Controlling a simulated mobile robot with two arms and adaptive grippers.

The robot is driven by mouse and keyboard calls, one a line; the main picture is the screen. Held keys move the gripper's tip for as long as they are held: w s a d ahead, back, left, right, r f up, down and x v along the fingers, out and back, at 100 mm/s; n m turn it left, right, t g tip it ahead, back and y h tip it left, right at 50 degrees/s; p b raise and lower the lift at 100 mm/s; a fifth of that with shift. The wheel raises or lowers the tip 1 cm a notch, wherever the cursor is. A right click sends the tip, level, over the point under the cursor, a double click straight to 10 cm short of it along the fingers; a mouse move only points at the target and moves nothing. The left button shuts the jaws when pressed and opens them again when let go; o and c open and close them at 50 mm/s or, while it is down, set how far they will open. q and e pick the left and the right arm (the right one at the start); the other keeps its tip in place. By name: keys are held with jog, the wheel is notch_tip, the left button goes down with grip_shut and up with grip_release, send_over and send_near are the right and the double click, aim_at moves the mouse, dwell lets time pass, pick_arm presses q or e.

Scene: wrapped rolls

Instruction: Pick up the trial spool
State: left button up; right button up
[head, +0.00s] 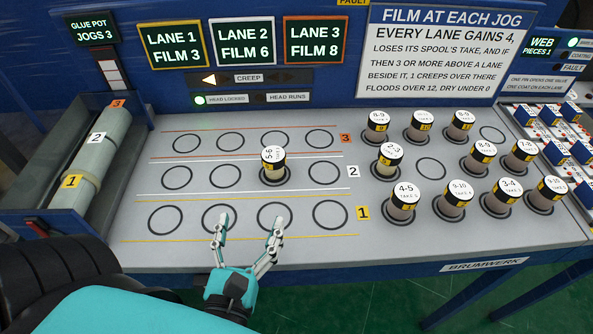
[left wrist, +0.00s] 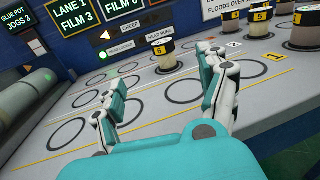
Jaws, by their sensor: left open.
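One spool (head: 272,166) with a white top marked 5-6 and a yellow label stands upright on the third ring of lane 2. It also shows in the left wrist view (left wrist: 168,60), beyond my fingers. No spool bears the word "trial" that I can read. My left gripper (head: 249,222) is open and empty over the lane 1 rings, nearer the front edge than that spool and apart from it. Its two fingers are spread in the left wrist view (left wrist: 164,78). My right gripper is not in view.
Several capped spools (head: 404,200) stand on rings at the right, with two empty rings among them. Other lane rings (head: 330,215) are bare. A grey roller (head: 110,140) sits in a trough at the left. Sign panels (head: 430,50) rise at the back.

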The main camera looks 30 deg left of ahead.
pick_arm(q)
send_near(271, 164)
jog(key=x, duration=0.2)
jog(key=p+x, duration=0.1)
jog(key=x, duration=0.2)
jog(key=shift+w+a+r+p, duration=0.25)
jog(key=shift+w+a+p, duration=0.05)
jog(key=shift+p, duration=0.1)
jog(key=shift+w+a+f, duration=0.1)
jog(key=shift+w+a, duration=0.1)
jog(key=shift+w, duration=0.65)
jog(key=p+x, duration=0.1)
jog(key=x, duration=0.3)
jog(key=shift+w+f+p, duration=0.2)
jog(key=shift+p, duration=0.1)
jog(key=shift+w+f, duration=0.1)
jog(key=shift+w, duration=0.05)
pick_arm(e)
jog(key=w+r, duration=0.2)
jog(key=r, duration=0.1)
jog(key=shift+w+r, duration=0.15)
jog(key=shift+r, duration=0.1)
pick_arm(q)
jog(key=c, duration=1.3)
jog(key=shift+c, duration=0.2)
